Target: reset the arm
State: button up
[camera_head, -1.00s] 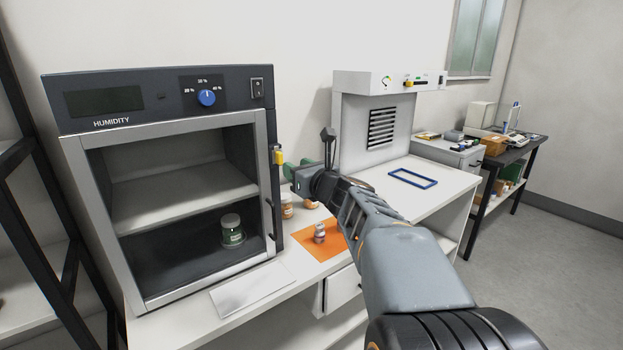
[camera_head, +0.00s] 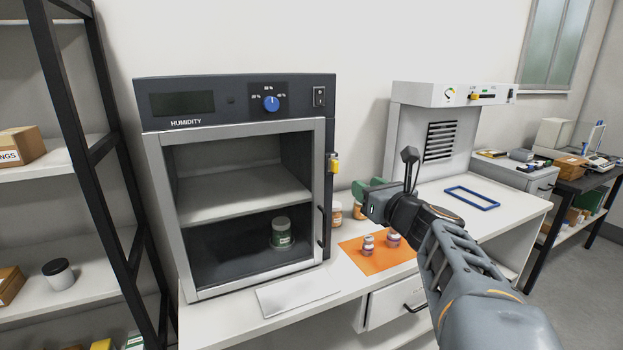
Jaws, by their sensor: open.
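My gripper (camera_head: 366,188) is at the end of my arm, over the back of the white bench to the right of the humidity cabinet. Its green fingers point away from the camera and are partly hidden by the dark wrist. The fingers are apart and I see nothing held. My arm reaches in from the lower right, with a dark upright part standing up at the wrist.
Small jars (camera_head: 368,246) stand on an orange mat (camera_head: 376,264) below my gripper. A brown jar (camera_head: 336,214) is near the cabinet. A blue frame (camera_head: 472,204) lies at right; black shelving (camera_head: 72,110) stands at left.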

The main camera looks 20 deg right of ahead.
jog(key=s+a+f+n+g+y+p, duration=0.1)
jog(key=s+a+f+n+g, duration=0.25)
jog(key=f+n, duration=0.45)
jog(key=s+a+f+n+g+y+p, duration=0.15)
jog(key=a+f+n+g, duration=0.35)
jog(key=n, duration=0.6)
jog(key=s+a+f+n+g+h+p, duration=0.1)
jog(key=s+a+f+n+g+h, duration=0.1)
jog(key=s+n, duration=0.3)
jog(key=s+a+f+n+g+h+p, duration=0.2)
jog(key=s+n, duration=0.3)
jog(key=n, duration=0.6)
jog(key=shift+s+a+f+g+h+p, duration=0.3)
jog(key=shift+s+a+g+h, duration=0.15)
jog(key=shift+g, duration=0.4)
